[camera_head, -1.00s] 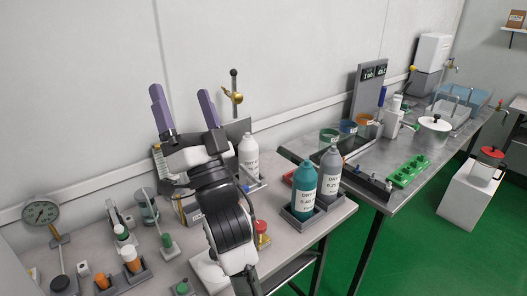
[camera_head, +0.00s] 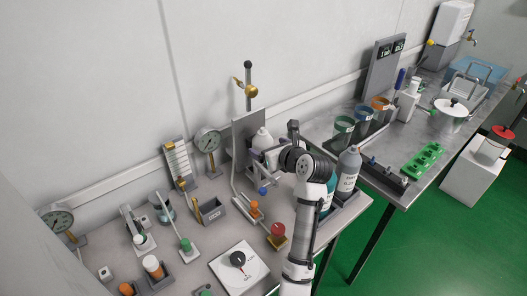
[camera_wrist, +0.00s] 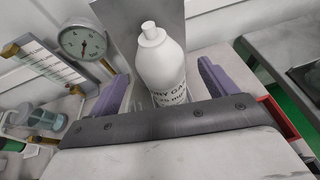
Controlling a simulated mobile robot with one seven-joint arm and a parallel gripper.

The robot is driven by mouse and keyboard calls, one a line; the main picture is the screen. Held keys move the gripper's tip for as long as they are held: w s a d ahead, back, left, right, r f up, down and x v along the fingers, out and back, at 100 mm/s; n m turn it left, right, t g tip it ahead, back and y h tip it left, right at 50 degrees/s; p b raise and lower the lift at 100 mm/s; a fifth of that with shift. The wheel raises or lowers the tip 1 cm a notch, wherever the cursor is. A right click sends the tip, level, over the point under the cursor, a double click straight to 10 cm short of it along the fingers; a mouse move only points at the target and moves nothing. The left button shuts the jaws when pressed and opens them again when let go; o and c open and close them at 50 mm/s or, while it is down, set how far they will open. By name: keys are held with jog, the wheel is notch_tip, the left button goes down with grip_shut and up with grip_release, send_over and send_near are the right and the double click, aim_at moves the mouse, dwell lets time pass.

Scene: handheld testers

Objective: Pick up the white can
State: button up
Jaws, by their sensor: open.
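The white can (camera_wrist: 160,62) is a bottle-shaped container with a narrow neck, a cap and dark print. In the wrist view it stands between the two purple fingers of my open gripper (camera_wrist: 162,92), a little beyond the palm, with clear gaps on both sides. Its base is hidden by the palm. In the head view the can (camera_head: 262,138) stands against a grey upright panel (camera_head: 243,130), its lower part hidden by my gripper (camera_head: 264,158), which is at its side.
A teal bottle and a grey bottle (camera_head: 347,172) stand close on the right of my arm. A dial gauge (camera_head: 208,139) and a hooked rod stand left of the can. A white box with a black knob (camera_head: 239,262) sits in front. A second bench holds coloured cups (camera_head: 364,117).

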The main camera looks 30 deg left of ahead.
jog(key=p+x, duration=0.1)
jog(key=x, duration=0.5)
jog(key=shift+w+a+f, duration=0.15)
jog(key=shift+w+a, duration=0.05)
jog(key=c, duration=1.1)
jog(key=shift+c, duration=0.5)
jog(key=shift+p, duration=0.35)
